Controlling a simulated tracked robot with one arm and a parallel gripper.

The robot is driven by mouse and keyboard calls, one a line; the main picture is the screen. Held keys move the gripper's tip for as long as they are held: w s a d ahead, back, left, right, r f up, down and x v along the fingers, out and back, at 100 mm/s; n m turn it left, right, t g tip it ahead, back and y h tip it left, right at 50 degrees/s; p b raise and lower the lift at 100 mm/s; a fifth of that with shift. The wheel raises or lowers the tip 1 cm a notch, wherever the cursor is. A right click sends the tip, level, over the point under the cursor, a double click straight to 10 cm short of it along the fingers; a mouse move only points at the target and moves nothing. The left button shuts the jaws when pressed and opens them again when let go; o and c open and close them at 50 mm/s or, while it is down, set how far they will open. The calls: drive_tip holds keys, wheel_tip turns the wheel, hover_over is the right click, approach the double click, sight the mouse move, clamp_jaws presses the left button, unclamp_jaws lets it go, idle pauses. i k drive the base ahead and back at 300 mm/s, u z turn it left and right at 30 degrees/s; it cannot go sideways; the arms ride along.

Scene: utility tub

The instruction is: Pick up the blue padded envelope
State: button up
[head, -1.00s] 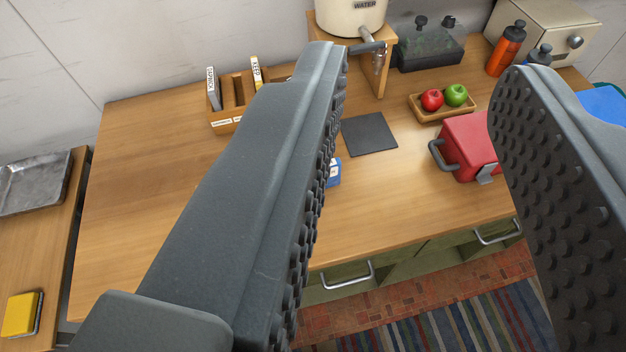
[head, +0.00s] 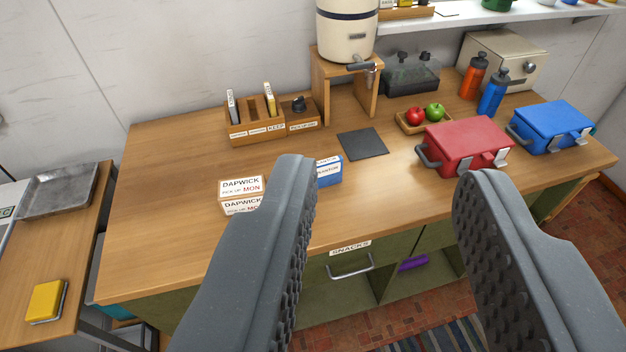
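No thing in view is clearly a blue padded envelope. A small blue item with a white label (head: 328,174) sits on the counter, partly hidden behind my left finger; I cannot tell whether it is a box or an envelope. Beside it, to the left, is a brown package with white labels reading DAPWICK, PICK UP MON (head: 241,188). My gripper (head: 384,172) is open and empty, its two dark studded fingers wide apart in front of the counter.
The wooden counter (head: 160,190) holds a sorter (head: 255,130), dark mat (head: 362,144), red lunch box (head: 465,143), blue lunch box (head: 553,124), fruit tray (head: 408,129) and water dispenser (head: 346,30). The counter's left part is clear. A purple item (head: 413,263) lies in a cubby below.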

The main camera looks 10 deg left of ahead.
sight(330, 170)
drive_tip(key=u, duration=0.15)
drive_tip(key=i, duration=1.05)
drive_tip(key=z, duration=0.5)
